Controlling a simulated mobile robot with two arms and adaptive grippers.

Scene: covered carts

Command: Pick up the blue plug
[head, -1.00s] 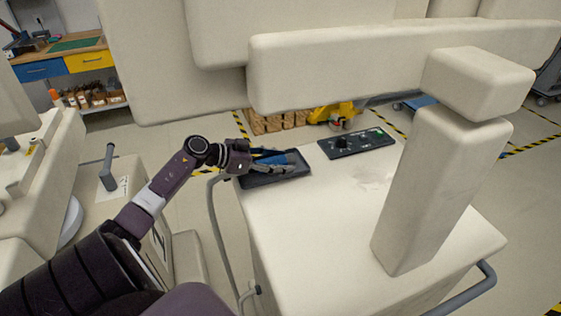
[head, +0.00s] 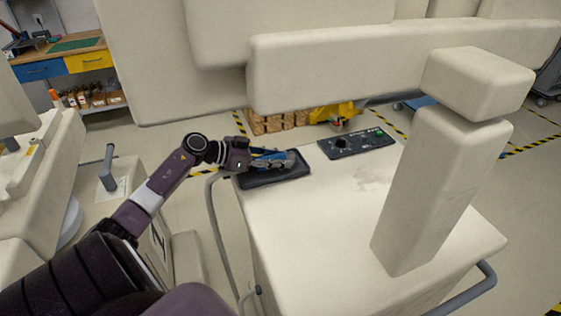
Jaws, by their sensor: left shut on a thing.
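The blue plug (head: 271,155) is between the fingers of my left gripper (head: 278,160), just above a dark tray (head: 277,178). The tray lies on the far left corner of the white covered cart (head: 320,218). My left gripper comes in from the left and is shut on the plug. The fingers hide part of the plug. I cannot tell whether the plug still touches the tray. My right gripper is not in view.
A black control panel (head: 356,143) with a knob and a green button lies right of the tray. A tall covered post (head: 440,190) stands on the cart's right side, with a long covered beam (head: 370,63) behind. The cart's middle top is clear.

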